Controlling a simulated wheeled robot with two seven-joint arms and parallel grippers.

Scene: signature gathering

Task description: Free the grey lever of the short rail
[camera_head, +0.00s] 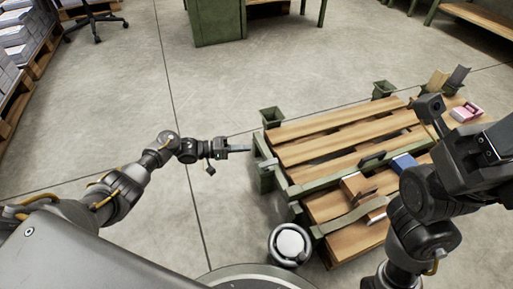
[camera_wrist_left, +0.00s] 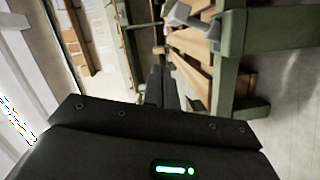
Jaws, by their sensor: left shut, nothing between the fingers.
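The low slatted wooden platform has a green short rail (camera_head: 285,180) along its left end. A light grey lever (camera_head: 268,163) sits at this rail, close to the green corner post. In the left wrist view a grey lever-like piece (camera_wrist_left: 190,18) shows beside a green beam (camera_wrist_left: 285,25). My left gripper (camera_head: 246,148) is shut and empty, just left of the rail and apart from the lever. Its closed fingers (camera_wrist_left: 160,85) point toward the platform. My right gripper (camera_head: 432,110) hangs over the platform's right part; its fingertips are unclear.
On the platform lie a brown block (camera_head: 355,186), a blue item (camera_head: 404,162) and a pink box (camera_head: 466,112). A round white-topped container (camera_head: 290,243) stands on the floor at the platform's front left. The floor left of the platform is clear.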

